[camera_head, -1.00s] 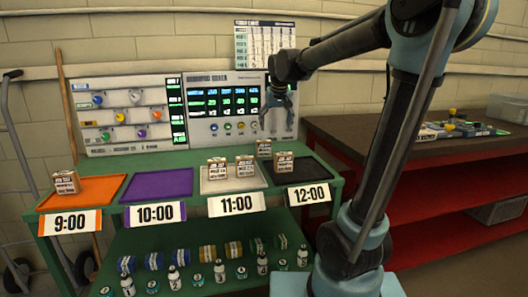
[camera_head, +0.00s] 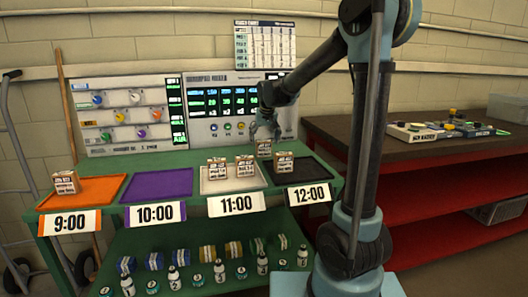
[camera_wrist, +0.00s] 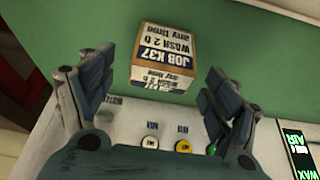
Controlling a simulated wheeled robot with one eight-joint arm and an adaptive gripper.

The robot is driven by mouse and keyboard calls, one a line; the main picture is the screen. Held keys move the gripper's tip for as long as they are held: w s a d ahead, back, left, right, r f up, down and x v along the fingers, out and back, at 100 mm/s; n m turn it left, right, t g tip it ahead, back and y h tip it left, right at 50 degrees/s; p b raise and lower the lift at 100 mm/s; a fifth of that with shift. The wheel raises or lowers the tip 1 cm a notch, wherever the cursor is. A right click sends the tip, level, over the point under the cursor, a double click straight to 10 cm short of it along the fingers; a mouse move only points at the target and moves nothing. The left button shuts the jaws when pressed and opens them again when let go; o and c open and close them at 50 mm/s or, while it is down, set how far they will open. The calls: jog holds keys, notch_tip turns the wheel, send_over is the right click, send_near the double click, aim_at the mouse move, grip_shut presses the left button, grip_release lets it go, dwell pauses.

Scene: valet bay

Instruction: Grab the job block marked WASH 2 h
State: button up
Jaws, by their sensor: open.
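A tan job block (camera_wrist: 163,58) shows in the wrist view, its label reading JOB K37 and what looks like WASH 2 h, with small text below. It rests on the green bench top, and in the head view a block (camera_head: 264,149) stands behind the trays, under my gripper (camera_head: 265,133). My gripper also shows in the wrist view (camera_wrist: 160,68), open and empty, with one finger on each side of the block in the picture. I cannot tell how far above the block the fingertips are.
An orange tray (camera_head: 100,190) with a block (camera_head: 65,182), an empty purple tray (camera_head: 157,184), a white tray (camera_head: 222,186) with blocks and a black tray (camera_head: 305,173) line the green bench. A panel (camera_head: 225,125) stands close behind. A red table (camera_head: 420,150) is at the right.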

aim_at(263, 147)
jog(key=shift+w+x, duration=0.15)
jog(key=shift+x, duration=1.45)
jog(key=shift+w+x, duration=0.1)
jog(key=shift+x, duration=1.45)
jog(key=shift+a+r, duration=0.1)
jog(key=shift+a, duration=0.1)
jog(key=c, duration=1.2)
